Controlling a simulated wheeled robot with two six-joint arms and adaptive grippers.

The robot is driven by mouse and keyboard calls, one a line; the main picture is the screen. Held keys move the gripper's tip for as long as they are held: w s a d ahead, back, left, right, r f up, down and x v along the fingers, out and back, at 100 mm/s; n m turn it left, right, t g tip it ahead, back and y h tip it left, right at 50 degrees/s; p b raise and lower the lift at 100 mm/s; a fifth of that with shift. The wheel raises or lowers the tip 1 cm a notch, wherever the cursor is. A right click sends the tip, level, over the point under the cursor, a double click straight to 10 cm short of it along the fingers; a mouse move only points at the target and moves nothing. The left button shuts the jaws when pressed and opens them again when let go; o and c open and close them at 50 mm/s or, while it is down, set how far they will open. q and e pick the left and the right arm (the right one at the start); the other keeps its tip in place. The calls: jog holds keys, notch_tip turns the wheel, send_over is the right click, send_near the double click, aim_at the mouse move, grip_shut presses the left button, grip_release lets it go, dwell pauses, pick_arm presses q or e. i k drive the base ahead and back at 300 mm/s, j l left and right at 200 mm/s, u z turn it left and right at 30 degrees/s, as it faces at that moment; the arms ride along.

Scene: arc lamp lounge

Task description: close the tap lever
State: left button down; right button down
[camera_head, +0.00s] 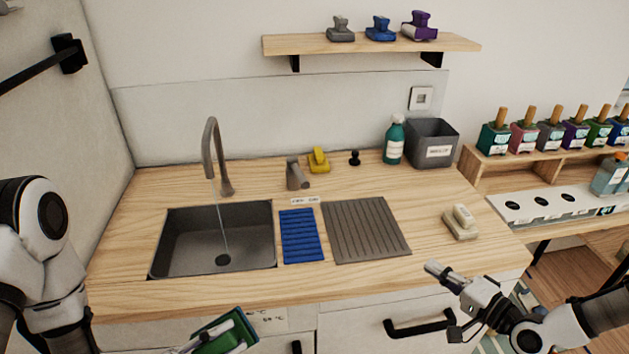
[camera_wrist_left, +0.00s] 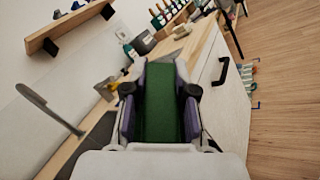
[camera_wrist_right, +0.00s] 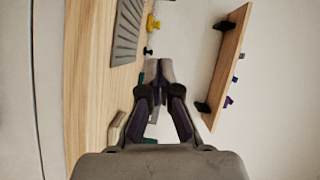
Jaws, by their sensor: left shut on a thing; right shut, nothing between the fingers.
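The grey tap spout (camera_head: 211,155) stands behind the sink, and a thin stream of water runs from it into the basin (camera_head: 180,243). A short grey tap lever body (camera_head: 296,175) stands on the counter right of the spout, with a small label (camera_head: 305,201) in front. Which way the lever is set is too small to tell. My left gripper (camera_head: 236,318) is low in front of the counter, shut on a green block (camera_wrist_left: 163,100). My right gripper (camera_head: 433,267) is shut and empty above the counter's front right edge, far from the lever.
A blue ribbed mat (camera_head: 301,236) and a grey drain mat (camera_head: 365,230) lie right of the sink. A yellow object (camera_head: 318,160) and a black stopper (camera_head: 355,158) stand near the lever. A soap-like block (camera_head: 461,223), green bottle (camera_head: 394,140) and grey bin (camera_head: 431,143) are further right.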

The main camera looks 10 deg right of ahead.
aim_at(292, 162)
jog(key=i+j, duration=0.3)
jog(key=i, duration=0.15)
jog(key=i+j, duration=0.25)
jog(key=i, duration=0.25)
